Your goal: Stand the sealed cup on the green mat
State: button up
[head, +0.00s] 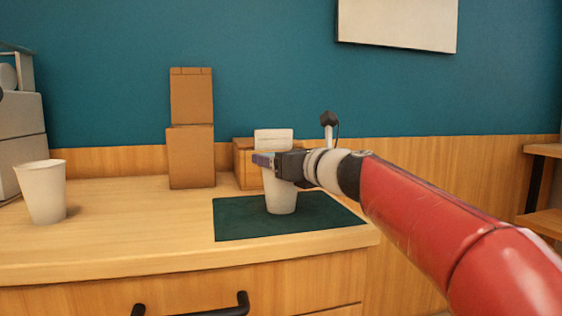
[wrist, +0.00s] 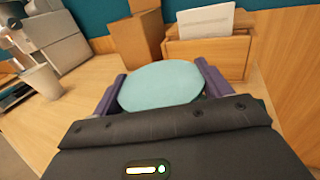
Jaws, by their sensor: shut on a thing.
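The sealed cup (head: 281,193) is white and upright on or just over the green mat (head: 240,220) in the head view; I cannot tell whether its base touches. My gripper (head: 268,161) is shut on the cup near its top, coming in from the right. In the wrist view, the cup's pale blue lid (wrist: 160,86) lies between the two purple fingers of my gripper (wrist: 160,92). The lid looks flat and covers the whole top. The mat is hidden in the wrist view.
An open white cup (head: 43,192) stands at the left of the wooden counter (head: 120,230). Brown boxes (head: 191,155) and a wooden holder with white cards (head: 273,140) stand behind the mat. A grey machine (head: 22,130) is at far left. The counter between the cups is clear.

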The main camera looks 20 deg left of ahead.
jog(key=shift+f, duration=0.2)
jog(key=o, duration=1.7)
jog(key=shift+o, duration=0.2)
